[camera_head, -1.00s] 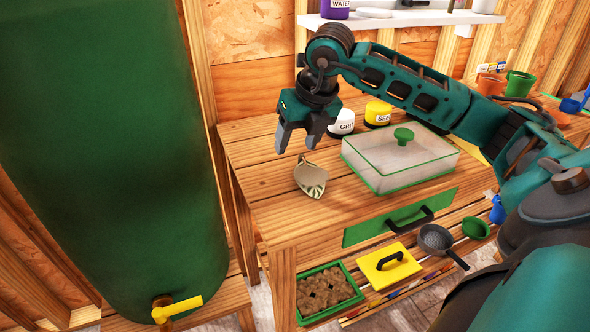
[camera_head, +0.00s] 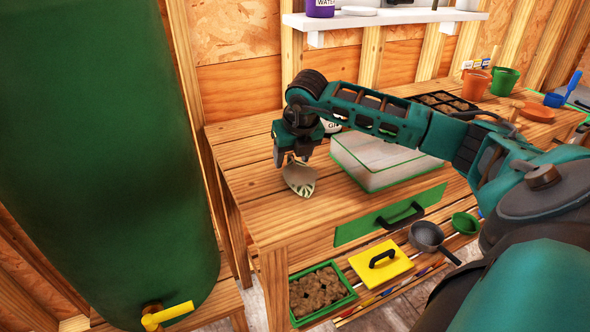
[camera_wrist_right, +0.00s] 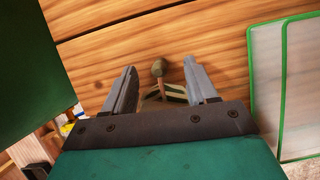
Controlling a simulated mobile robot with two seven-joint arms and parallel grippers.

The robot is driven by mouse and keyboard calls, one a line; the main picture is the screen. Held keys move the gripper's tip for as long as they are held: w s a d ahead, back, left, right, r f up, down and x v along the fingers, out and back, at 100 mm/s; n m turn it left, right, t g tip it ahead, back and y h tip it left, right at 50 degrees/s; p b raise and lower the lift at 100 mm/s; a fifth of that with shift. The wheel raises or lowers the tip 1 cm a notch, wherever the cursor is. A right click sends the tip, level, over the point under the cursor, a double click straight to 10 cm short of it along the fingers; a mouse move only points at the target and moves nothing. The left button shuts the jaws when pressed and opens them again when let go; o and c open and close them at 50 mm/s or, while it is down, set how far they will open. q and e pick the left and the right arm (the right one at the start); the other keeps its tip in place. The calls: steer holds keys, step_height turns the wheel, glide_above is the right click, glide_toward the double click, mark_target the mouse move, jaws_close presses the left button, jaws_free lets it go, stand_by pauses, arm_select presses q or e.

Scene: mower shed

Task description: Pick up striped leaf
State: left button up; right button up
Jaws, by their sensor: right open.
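The striped leaf (camera_head: 301,180), pale with green stripes at its near end, lies on the wooden bench toward its left side. My right gripper (camera_head: 291,158) is just above and behind the leaf's far end, pointing down. In the right wrist view, the open jaws (camera_wrist_right: 160,70) have part of the striped leaf (camera_wrist_right: 174,92) between them, with a small olive knob and a pinkish stem. The gripper body hides the rest of the leaf there. I cannot tell whether the fingers touch it. My left gripper is not in view.
A clear green-edged box (camera_head: 375,165) stands right of the leaf on the bench (camera_head: 250,195). A big green barrel (camera_head: 100,150) stands to the left. A white jar (camera_head: 331,126) is partly hidden behind my right arm. Bench left of the leaf is free.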

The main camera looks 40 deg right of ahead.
steer(key=shift+w+d+f, duration=0.1)
steer(key=shift+w+f, duration=0.05)
steer(key=shift+f, duration=0.4)
jaws_close()
steer(key=shift+r, duration=0.15)
